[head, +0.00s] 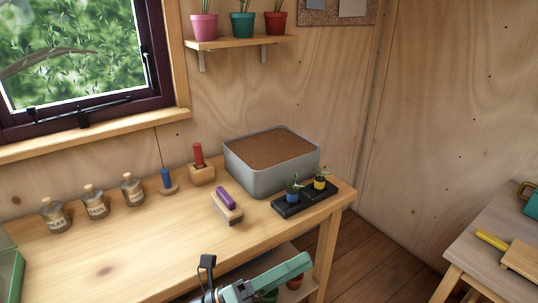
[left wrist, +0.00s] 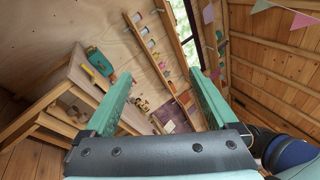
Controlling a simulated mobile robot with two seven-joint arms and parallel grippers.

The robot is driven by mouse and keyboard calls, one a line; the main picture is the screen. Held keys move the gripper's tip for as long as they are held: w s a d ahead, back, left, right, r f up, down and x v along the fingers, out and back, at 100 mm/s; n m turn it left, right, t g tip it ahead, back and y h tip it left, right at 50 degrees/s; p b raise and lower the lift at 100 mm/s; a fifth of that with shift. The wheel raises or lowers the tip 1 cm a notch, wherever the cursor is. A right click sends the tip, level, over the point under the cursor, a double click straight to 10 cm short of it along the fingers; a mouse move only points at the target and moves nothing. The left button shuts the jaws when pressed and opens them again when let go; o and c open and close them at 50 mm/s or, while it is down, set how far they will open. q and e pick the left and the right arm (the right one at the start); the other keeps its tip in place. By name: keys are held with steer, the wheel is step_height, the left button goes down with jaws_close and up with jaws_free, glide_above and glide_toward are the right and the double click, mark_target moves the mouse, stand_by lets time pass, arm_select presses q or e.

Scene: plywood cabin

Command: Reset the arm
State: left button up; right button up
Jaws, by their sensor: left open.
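My left gripper (head: 288,272), teal with a dark grey mount, shows at the bottom of the head view, in front of the workbench's (head: 110,262) front edge. It is apart from the things on the bench. In the left wrist view its two teal fingers (left wrist: 160,74) are spread wide with nothing between them. Part of the left arm is cut off by the lower edge of the head view. My right gripper is in neither view.
A grey soil-filled box (head: 262,182) and a black tray (head: 292,209) with two small potted plants stand at the bench's right end. A purple-topped block (head: 226,207), stands with red and blue pegs, and corked jars (head: 97,206) line the bench. A side table (head: 483,236) is at right.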

arm_select(q)
steer(key=w+a+f+n+t+y, duration=0.1)
steer(key=a+f+n+t+y, duration=0.3)
steer(key=a+f+n+y, duration=0.65)
steer(key=a+f+n+t+y, duration=0.4)
steer(key=f+n, duration=0.3)
steer(key=n, duration=0.8)
steer(key=s+a+f+n+g+y, duration=0.2)
steer(key=s+a+f+n, duration=0.1)
steer(key=s+f, duration=0.3)
steer(key=s+a+f+n+g+y, duration=0.2)
steer(key=s+a+f+n+g, duration=0.1)
steer(key=s+f+n, duration=0.3)
step_height(320, 180, down, 2)
steer(key=shift+s+a+f, duration=0.2)
steer(key=shift+s+a, duration=0.05)
